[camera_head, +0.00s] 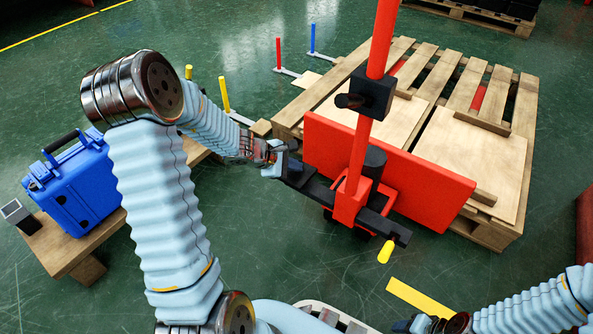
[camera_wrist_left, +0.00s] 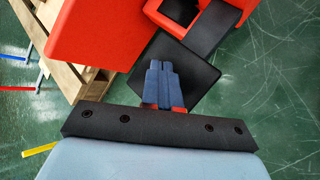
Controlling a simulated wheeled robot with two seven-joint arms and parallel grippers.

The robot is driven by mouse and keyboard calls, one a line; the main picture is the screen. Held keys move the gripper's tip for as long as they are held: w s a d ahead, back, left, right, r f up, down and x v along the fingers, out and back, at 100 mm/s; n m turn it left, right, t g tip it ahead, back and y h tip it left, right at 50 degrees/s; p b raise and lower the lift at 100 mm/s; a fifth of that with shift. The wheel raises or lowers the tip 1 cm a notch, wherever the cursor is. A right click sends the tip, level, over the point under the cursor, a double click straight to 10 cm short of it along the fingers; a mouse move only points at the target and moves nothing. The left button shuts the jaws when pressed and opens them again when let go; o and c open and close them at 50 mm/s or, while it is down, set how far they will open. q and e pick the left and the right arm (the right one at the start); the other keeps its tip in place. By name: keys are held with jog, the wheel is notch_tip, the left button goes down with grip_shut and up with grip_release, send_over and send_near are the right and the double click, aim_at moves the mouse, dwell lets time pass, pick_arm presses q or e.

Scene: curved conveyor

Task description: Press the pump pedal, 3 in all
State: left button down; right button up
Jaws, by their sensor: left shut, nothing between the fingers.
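A red pallet jack with an upright red handle (camera_head: 360,155) stands at the near side of the pallet. A black bar (camera_head: 385,225) crosses its base. The pump pedal appears to be the black plate (camera_head: 299,174) at the bar's left end; it also shows as a black plate in the left wrist view (camera_wrist_left: 188,68). My left gripper (camera_head: 278,165) is shut and empty at this plate, its blue fingertips (camera_wrist_left: 159,68) overlapping it in the wrist view. I cannot tell whether they touch. My right gripper (camera_head: 402,326) is only partly in view at the bottom edge, its fingers unclear.
A wooden pallet (camera_head: 510,215) with boards lies behind the red plate (camera_head: 430,175). A blue case (camera_head: 80,185) sits on a wooden bench (camera_head: 65,250) at the left. Yellow, red (camera_head: 279,54) and blue (camera_head: 312,37) posts stand behind. The green floor in front is mostly clear.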

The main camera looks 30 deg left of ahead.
aim_at(294, 173)
pick_arm(q)
jog(key=shift+f, duration=1.2)
dwell(0.8)
jog(key=shift+r, duration=0.15)
jog(key=shift+r+p, duration=1.35)
jog(key=shift+r, duration=0.45)
notch_tip(294, 173, up, 5)
jog(key=p, duration=0.4)
jog(key=shift+r, duration=0.1)
dwell(1.8)
